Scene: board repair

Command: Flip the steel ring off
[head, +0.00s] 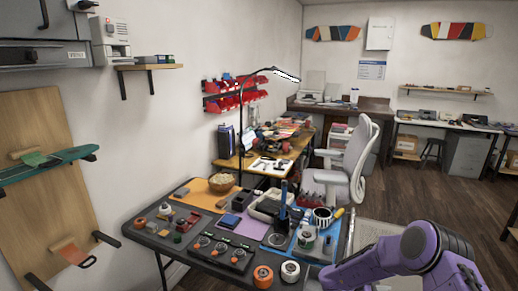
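A dark workbench (128,232) stands in the lower middle of the head view. On its near part lies a low black panel (238,266) with several small round, greyish ring-like parts in a row and small orange marks along its front. The parts are too small to tell which is the steel ring or how its switch is set. A purple arm of mine comes in at the lower right and reaches left along the bottom edge. No fingertips of either gripper show. My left arm is not in view.
A grey chair (352,165) stands behind the bench; open floor is right.

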